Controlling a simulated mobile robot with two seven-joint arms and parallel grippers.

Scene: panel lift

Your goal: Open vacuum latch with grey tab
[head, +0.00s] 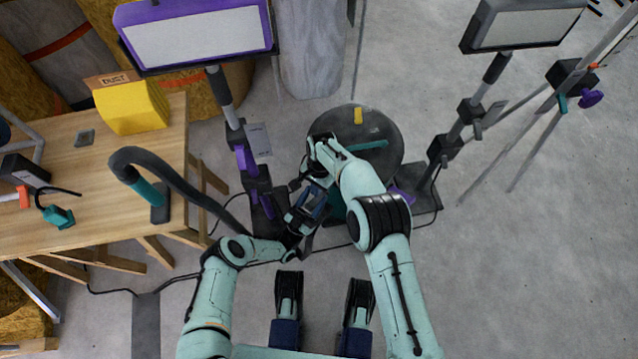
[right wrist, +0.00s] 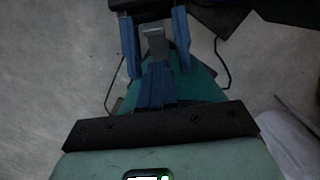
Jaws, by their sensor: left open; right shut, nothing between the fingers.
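The vacuum's round dark lid (head: 385,150), with a teal handle (head: 368,146) and a yellow piece on it, is in the middle of the head view. Its teal body (right wrist: 205,85) shows behind the fingers in the right wrist view. The grey tab (right wrist: 154,44) hangs at the top centre there. My right gripper (right wrist: 157,68) is shut and empty, its blue fingertips just below the tab; contact is unclear. Two separate blue fingers, apparently my open left gripper (right wrist: 155,60), flank the tab. In the head view my left gripper (head: 312,200) is beside the vacuum; my right arm hides the latch.
A wooden table (head: 105,170) at left holds a yellow dust box (head: 132,105) and the hose nozzle (head: 158,203). Work lights (head: 200,35) (head: 522,22) stand on either side behind the vacuum. Cables lie around the vacuum.

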